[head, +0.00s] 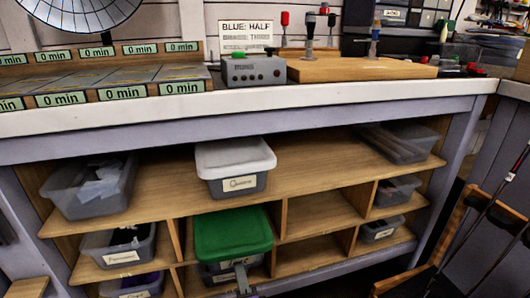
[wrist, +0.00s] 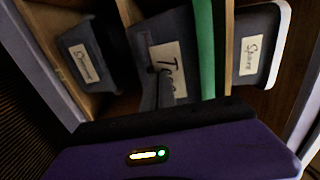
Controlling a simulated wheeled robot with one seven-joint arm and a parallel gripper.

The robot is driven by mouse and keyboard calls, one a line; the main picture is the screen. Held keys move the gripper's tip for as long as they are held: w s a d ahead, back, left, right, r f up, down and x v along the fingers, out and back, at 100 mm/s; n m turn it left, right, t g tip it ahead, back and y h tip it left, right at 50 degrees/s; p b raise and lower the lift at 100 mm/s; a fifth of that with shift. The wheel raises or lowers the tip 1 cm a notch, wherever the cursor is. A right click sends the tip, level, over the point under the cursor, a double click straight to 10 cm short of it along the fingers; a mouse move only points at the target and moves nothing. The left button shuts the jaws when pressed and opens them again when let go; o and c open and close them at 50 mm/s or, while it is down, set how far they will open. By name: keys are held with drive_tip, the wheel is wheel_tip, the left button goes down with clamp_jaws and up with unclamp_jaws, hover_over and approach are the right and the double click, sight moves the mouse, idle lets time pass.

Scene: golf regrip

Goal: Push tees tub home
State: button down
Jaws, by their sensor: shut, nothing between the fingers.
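The tees tub (head: 232,234) is a grey tub with a green lid in the middle bay of the shelves under the bench. It stands out past the shelf front. In the wrist view, which is turned on its side, the tub's front (wrist: 187,38) shows a "Tees" label, with the green lid (wrist: 205,50) to the right. My gripper (head: 243,279) is shut and empty, in front of the tub. In the wrist view my gripper's fingertips (wrist: 154,72) overlap the label; I cannot tell whether they touch it.
A white-lidded tub (head: 235,165) sits on the shelf above. Another labelled tub (wrist: 85,62) sits below the tees tub. More tubs stand left (head: 118,246) and right (head: 396,190). The bay right of the green lid (head: 318,212) is empty. A golf-club stand (head: 450,235) stands right.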

drive_tip(key=shift+b+x, duration=1.95)
drive_tip(key=shift+x, duration=2.65)
drive_tip(key=shift+p+v, duration=0.8)
drive_tip(key=shift+v, duration=0.25)
drive_tip(key=p+v, duration=0.3)
drive_tip(key=v, duration=0.5)
drive_tip(key=shift+p, duration=0.3)
